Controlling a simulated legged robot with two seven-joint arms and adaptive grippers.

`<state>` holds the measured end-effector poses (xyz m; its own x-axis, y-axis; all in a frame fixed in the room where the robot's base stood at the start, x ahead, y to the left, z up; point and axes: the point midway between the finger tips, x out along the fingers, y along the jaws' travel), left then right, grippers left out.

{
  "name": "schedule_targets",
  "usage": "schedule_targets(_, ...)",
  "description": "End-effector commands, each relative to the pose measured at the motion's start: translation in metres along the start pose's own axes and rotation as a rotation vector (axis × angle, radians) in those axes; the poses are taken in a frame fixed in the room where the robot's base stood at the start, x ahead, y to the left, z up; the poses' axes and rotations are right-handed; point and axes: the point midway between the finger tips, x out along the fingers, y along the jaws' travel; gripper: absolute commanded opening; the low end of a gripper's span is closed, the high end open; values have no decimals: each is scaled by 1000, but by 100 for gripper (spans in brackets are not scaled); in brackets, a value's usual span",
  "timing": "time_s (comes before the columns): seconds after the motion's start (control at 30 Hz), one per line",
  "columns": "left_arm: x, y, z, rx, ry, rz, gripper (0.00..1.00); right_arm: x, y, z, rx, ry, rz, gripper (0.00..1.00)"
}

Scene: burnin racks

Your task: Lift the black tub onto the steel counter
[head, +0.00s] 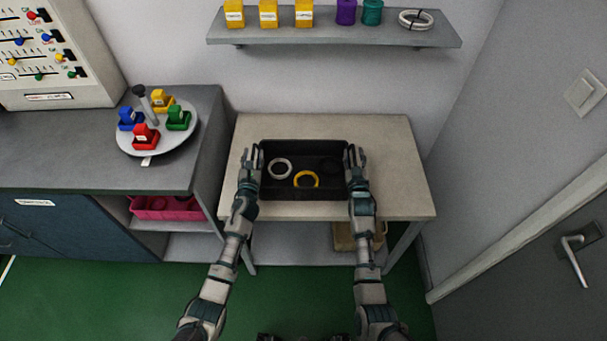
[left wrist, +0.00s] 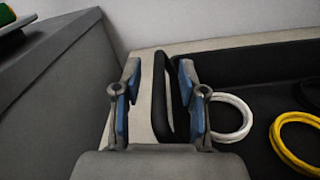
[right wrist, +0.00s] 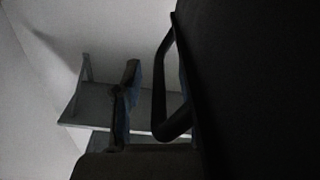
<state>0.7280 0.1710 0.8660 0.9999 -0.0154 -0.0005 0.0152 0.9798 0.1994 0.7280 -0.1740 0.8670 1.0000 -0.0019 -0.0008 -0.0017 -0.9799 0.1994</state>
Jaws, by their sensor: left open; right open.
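The black tub (head: 303,193) stands on the pale table (head: 400,190) and holds a white cable coil (head: 271,170), a yellow coil (head: 306,187) and a dark coil. My left gripper (head: 251,152) is at the tub's left side. In the left wrist view, its open fingers (left wrist: 159,66) stand on either side of the tub's black handle (left wrist: 160,105). My right gripper (head: 356,155) is at the right side. In the dark right wrist view, the handle (right wrist: 160,85) shows between its open fingers; contact is unclear. The grey steel counter (head: 60,160) is at left.
A round carousel (head: 180,143) with coloured bins stands on the counter's right part. A control panel (head: 55,60) stands at its back left. A wall shelf (head: 335,33) hangs above the table. A door (head: 545,270) is at right. The counter's front left is clear.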

Motion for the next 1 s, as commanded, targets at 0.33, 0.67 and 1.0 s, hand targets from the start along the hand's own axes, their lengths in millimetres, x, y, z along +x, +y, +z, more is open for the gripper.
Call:
schedule_targets(0.33,0,0,0,0,0,0,1,0,0,0,0,0,0,1)
schedule_targets(0.67,0,0,0,2,0,-2,0,0,0,0,0,-1,0,0)
schedule_targets(1.0,0,1,14,3,-11,-3,0,0,3,-14,0,9,2,0)
